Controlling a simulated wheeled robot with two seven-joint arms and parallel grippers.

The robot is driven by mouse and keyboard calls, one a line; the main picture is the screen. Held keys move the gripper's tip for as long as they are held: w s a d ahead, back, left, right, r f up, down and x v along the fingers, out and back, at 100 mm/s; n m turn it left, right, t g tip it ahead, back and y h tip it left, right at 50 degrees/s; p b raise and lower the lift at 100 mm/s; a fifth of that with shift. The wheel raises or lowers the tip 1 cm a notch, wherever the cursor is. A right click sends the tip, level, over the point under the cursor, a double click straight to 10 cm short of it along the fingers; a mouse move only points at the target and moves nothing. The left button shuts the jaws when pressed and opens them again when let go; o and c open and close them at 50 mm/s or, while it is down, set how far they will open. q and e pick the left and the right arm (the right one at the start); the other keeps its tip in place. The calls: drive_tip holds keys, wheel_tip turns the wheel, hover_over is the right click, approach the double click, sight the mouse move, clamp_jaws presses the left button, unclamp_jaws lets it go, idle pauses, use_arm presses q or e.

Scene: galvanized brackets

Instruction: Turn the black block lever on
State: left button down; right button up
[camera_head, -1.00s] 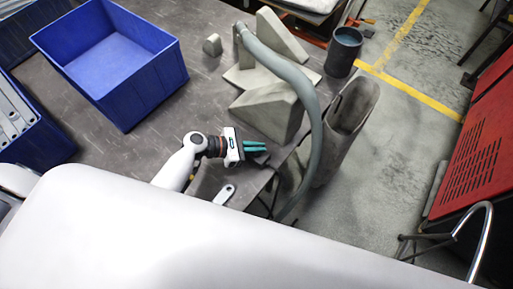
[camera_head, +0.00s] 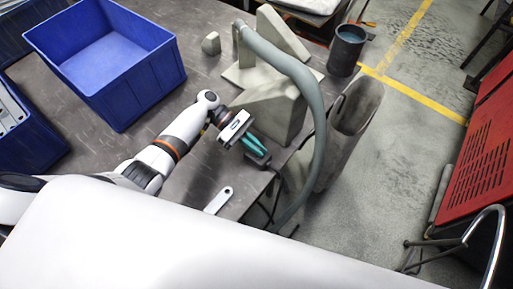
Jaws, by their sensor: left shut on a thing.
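My left gripper (camera_head: 257,147), with green fingers, reaches in from the left over the grey table near its right edge. Its fingers are shut on a small dark piece, the black block lever (camera_head: 259,160), of which only part shows beside and below the fingertips. Whether the lever is on or off cannot be told from here. My right gripper is not in view.
Concrete-like wedge blocks (camera_head: 275,108) stand just behind the gripper, with a grey hose (camera_head: 318,120) arching beside them. A light flat bracket (camera_head: 219,200) lies in front. A blue crate (camera_head: 125,85) is at the left. Bare table (camera_head: 195,75) lies between.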

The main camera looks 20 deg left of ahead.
use_arm(q)
drive_tip(key=shift+m+g, duration=0.4)
drive_tip(key=c, duration=1.5)
unclamp_jaws()
drive_tip(key=b+v, duration=0.2)
drive_tip(key=v, duration=1)
drive_tip(key=shift+d+r+b, duration=0.1)
drive_tip(key=shift+r+b, duration=0.05)
drive_tip(key=shift+b, duration=0.15)
